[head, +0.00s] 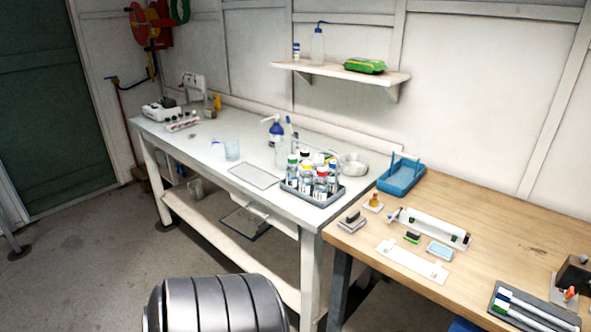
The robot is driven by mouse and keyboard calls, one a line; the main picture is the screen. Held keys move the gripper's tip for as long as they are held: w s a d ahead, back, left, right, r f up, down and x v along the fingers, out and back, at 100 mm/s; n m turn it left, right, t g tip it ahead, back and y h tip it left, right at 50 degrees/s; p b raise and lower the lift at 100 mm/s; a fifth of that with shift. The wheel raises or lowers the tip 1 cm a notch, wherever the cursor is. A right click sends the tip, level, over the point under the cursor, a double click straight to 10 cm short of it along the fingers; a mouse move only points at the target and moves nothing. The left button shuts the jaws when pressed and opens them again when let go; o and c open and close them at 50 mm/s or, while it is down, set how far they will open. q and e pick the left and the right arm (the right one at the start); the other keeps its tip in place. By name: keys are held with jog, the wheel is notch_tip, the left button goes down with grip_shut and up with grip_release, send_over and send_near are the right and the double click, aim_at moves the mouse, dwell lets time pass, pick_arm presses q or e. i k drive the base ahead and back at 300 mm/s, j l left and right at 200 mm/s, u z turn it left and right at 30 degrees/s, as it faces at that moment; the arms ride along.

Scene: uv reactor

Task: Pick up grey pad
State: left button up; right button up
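Several things could be the grey pad, and I cannot tell which one is meant. A small grey block with a dark top (352,221) sits on the wooden bench near its left edge. A thin, pale grey rectangular sheet (255,176) lies flat on the white bench, left of the bottle rack. A darker grey flat piece (245,223) lies low down under the white bench, partly hidden by the bench frame. Neither of my grippers is in view.
The wooden bench (535,243) also holds a white fixture (432,227), a small green-and-black block (412,237), a light-blue pad (440,251), a blue basket (401,177) and a pen tray (533,311). A bottle rack (313,189) stands on the white bench.

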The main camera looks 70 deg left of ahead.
aim_at(352, 223)
jog(key=u, duration=1.75)
jog(key=i+l, duration=0.2)
jog(key=l, duration=0.15)
